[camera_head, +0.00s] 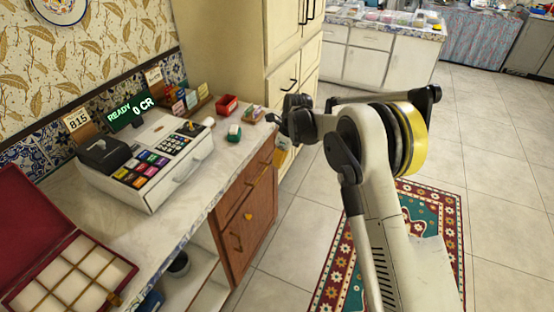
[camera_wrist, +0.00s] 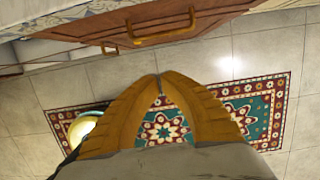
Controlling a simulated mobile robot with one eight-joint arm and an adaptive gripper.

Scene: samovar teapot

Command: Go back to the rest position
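My arm reaches up from the lower right of the head view and bends back toward the counter. My gripper (camera_wrist: 158,77) shows in the wrist view as two orange-brown fingers whose tips meet. It looks shut and empty, with only the rug and floor visible through the gap behind the tips. In the head view, my gripper (camera_head: 280,157) is partly hidden behind the wrist, just off the counter's right end.
A counter (camera_head: 190,222) holds a cash register (camera_head: 150,165), a compartmented red box (camera_head: 70,272) and a small red tray (camera_head: 227,105). Wooden drawers (camera_head: 240,225) face my arm. A tall cream cabinet (camera_head: 235,50) stands behind. A patterned rug (camera_head: 447,215) lies on open tiled floor.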

